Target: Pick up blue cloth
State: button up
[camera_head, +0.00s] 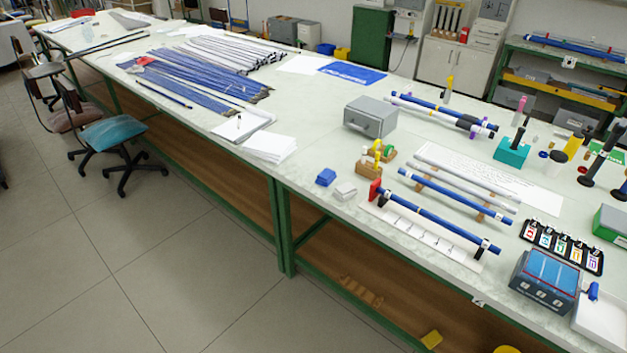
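A small folded blue cloth (326,177) lies on the pale tabletop (300,205) near its front edge, about the middle of the view. A similar small white folded piece (345,191) lies just to its right, close beside it. My gripper is not in view, so its state and its place relative to the cloth do not show.
White papers (268,147) lie left of the cloth. A grey box (370,117) stands behind it, and small wooden blocks (368,168) stand to the right. Floor is open in front; a teal chair (113,132) stands left.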

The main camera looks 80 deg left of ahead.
aim_at(324, 178)
jog(key=u, duration=2.85)
